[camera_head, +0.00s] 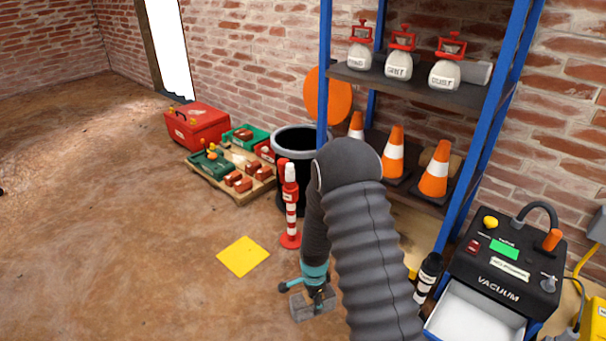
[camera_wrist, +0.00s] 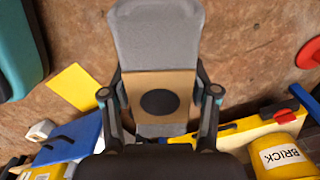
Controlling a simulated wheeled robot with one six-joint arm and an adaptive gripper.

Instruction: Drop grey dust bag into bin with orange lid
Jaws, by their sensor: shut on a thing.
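The grey dust bag (camera_wrist: 155,35) has a tan card collar with a round black opening. In the wrist view it lies between the two fingers of my gripper (camera_wrist: 160,94), which is shut on it. In the head view my gripper (camera_head: 316,289) points down low over the floor, with the greyish bag (camera_head: 301,308) at its tip. The black bin (camera_head: 284,170) with a grey rim stands against the brick wall, beyond my gripper. Its round orange lid (camera_head: 328,97) is raised behind it, and the dark mouth is open. My arm and a post hide part of the bin.
A red-and-white post (camera_head: 291,205) stands in front of the bin. The vacuum unit (camera_head: 507,260) with an open white drawer (camera_head: 475,315) is at right. A yellow square (camera_head: 243,256) lies on open floor.

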